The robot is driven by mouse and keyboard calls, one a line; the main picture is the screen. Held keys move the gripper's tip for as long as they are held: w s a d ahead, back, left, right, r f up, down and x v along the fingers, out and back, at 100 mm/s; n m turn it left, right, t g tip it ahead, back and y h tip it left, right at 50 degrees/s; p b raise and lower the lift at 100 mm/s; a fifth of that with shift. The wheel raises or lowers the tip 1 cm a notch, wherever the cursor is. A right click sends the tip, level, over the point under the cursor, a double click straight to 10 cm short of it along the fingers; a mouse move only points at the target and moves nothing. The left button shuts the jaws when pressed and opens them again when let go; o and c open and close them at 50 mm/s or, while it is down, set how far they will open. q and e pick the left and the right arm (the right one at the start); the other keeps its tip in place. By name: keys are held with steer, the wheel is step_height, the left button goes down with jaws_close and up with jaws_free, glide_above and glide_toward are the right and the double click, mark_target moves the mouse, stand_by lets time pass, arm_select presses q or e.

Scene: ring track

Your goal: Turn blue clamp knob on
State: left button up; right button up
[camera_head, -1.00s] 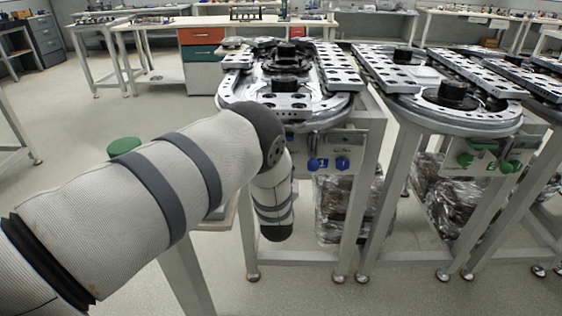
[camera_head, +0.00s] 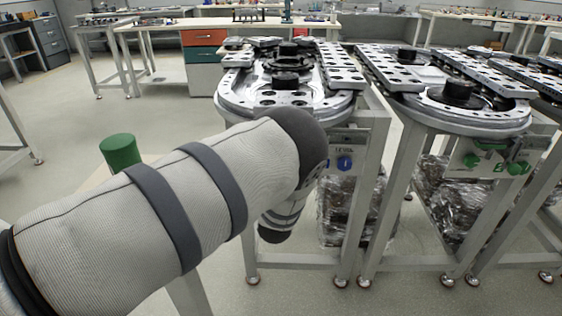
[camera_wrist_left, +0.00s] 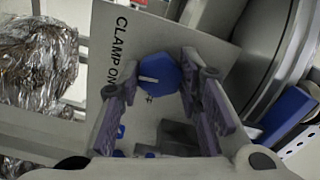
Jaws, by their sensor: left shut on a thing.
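The blue clamp knob (camera_wrist_left: 158,73) shows in the left wrist view on a pale panel (camera_wrist_left: 122,62) marked "CLAMP ON". A light line runs across its face. My left gripper (camera_wrist_left: 160,70) is shut on the knob, with one finger on each side of it. In the head view my left arm hides this gripper and part of the panel. One blue knob (camera_head: 344,163) stays visible there, to the right of my arm. My right gripper is in neither view.
The ring track (camera_head: 240,98) sits on a metal frame above the panel. A second track (camera_head: 490,121) with green knobs (camera_head: 471,160) stands to the right. A green cylinder (camera_head: 120,152) stands left of my arm. Wrapped material (camera_wrist_left: 40,65) lies beside the panel.

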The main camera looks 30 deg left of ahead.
arm_select(q)
steer(key=shift+f+m, duration=0.1)
steer(key=shift+m, duration=0.6)
steer(key=o, duration=1.1)
steer(key=shift+o, duration=0.2)
steer(key=v, duration=1.2)
steer(key=shift+s+a, duration=0.1)
steer(key=shift+s, duration=0.05)
